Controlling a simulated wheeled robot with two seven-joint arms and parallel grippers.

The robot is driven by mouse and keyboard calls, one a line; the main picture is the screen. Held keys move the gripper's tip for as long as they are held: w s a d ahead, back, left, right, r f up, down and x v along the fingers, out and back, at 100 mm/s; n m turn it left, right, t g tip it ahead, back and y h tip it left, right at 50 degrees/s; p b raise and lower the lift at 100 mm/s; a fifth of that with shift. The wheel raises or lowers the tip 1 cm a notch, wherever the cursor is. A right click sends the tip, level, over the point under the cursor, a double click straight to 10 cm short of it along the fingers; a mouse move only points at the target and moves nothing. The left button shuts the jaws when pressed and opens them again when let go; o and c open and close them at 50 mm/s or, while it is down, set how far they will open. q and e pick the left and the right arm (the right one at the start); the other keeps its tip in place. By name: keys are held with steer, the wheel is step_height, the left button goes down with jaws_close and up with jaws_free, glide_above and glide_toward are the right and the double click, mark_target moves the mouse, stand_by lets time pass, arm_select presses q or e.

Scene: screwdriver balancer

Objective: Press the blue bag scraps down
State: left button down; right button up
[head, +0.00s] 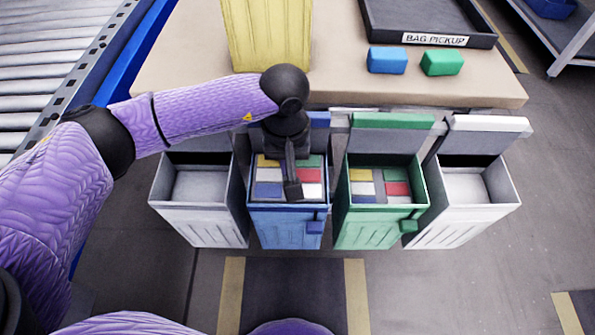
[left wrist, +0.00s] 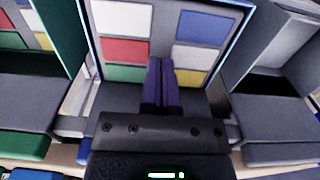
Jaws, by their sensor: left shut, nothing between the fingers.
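The blue bin (head: 285,228) stands open in the row of bins. Flat scraps (head: 268,189) in yellow, green, white, red and blue lie inside it, and they also show in the left wrist view (left wrist: 124,50). My left gripper (head: 293,192) points down over the blue bin's opening, its fingers shut with nothing between them. In the left wrist view the shut fingers (left wrist: 161,72) lie over the middle of the scraps and hide part of them. I cannot tell whether the fingertips touch the scraps. My right gripper is not in view.
A green bin (head: 378,230) with similar scraps stands to the right, with grey bins (head: 195,222) and (head: 470,217) at both ends. Behind is a table with a yellow container (head: 268,38), blue block (head: 387,60), green block (head: 442,62) and black tray (head: 430,15).

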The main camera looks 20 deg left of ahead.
arm_select(q)
steer(key=shift+f+b, duration=0.5)
steer(key=shift+f, duration=0.3)
steer(key=shift+f+b, duration=0.45)
steer(key=shift+f, duration=0.25)
step_height(320, 180, down, 3)
steer(key=shift+r+b, duration=0.1)
steer(key=shift+b, duration=0.9)
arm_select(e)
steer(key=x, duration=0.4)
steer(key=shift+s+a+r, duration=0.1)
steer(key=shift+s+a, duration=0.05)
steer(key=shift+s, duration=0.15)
arm_select(q)
steer(key=shift+r, duration=0.1)
step_height(320, 180, up, 9)
steer(key=p, duration=0.5)
steer(key=shift+p, duration=0.4)
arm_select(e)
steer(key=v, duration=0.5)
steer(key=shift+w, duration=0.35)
